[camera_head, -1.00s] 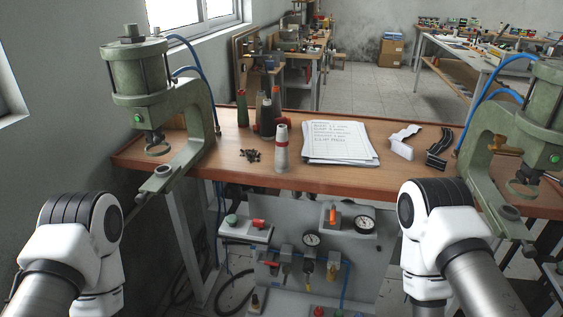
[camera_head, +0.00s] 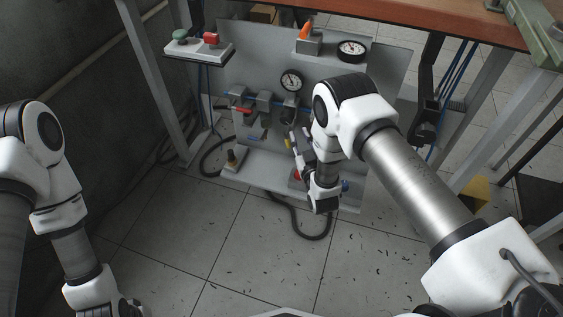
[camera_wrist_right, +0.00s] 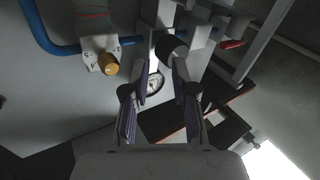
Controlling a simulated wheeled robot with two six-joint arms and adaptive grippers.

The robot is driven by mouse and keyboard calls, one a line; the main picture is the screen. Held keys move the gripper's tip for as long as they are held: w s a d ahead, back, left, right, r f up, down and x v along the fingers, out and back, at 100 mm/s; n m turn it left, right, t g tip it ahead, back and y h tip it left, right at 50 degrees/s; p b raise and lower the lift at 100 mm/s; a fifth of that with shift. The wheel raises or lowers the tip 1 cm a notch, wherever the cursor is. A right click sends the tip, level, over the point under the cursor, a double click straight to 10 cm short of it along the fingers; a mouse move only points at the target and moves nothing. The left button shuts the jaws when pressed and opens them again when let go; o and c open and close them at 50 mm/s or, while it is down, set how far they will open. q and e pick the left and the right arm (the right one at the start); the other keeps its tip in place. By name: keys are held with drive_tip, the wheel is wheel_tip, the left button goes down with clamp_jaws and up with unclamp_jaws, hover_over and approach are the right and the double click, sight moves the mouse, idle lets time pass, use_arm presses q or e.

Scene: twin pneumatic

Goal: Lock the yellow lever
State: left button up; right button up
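The gripper's two fingers are apart. A dark cylindrical part (camera_wrist_right: 171,46) shows at the fingertips, nearer the right finger; contact cannot be told. My left arm runs out at the bottom edge.
The grey panel (camera_head: 390,72) stands under the wooden table (camera_head: 440,22). A dark hose (camera_head: 300,232) lies on the tiled floor, which is mostly clear.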

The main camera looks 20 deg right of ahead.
drive_tip(key=b, duration=0.4)
approach(288, 145)
drive_tip(key=w, duration=0.3)
drive_tip(key=shift+y, duration=0.4)
drive_tip(key=w+b, duration=0.1)
drive_tip(key=w, duration=0.2)
drive_tip(key=w+b, duration=0.1)
drive_tip(key=w, duration=0.3)
drive_tip(key=shift+w+d+r, duration=0.15)
drive_tip(key=shift+w+r, duration=0.05)
use_arm(q)
wheel_tip(288, 145, down, 10)
use_arm(e)
drive_tip(key=shift+w+r, duration=0.1)
drive_tip(key=shift+w, duration=0.1)
